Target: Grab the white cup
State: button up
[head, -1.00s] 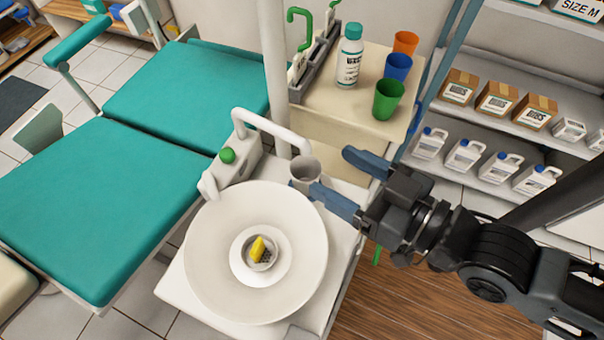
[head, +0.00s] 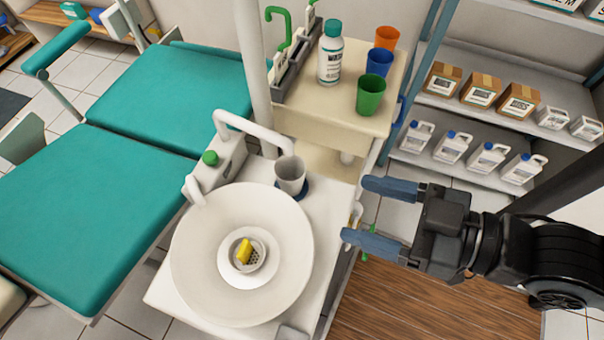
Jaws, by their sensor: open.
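The white cup (head: 291,175) stands upright on a dark blue round base at the back right of the basin unit, just under the curved white spout. My gripper (head: 354,212) is open and empty, to the right of the cup and lower in the picture. Its two blue fingers point left toward the basin unit. There is a clear gap between the fingertips and the cup, and nothing is between the fingers except a small part of the background.
The white basin (head: 190,270) with a yellow piece (head: 244,252) in its drain is left of my gripper. The curved spout (head: 262,127) rises beside the cup. A cream cart (head: 310,112) behind holds a bottle (head: 331,55) and green (head: 371,96), blue and orange cups. Shelves stand at right.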

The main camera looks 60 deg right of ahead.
aim_at(289, 172)
jog(key=k+l+z, duration=0.2)
jog(key=k+l, duration=0.15)
jog(key=k, duration=0.3)
jog(key=k+l+z, duration=0.15)
jog(key=k+l, duration=0.35)
jog(key=k, duration=0.1)
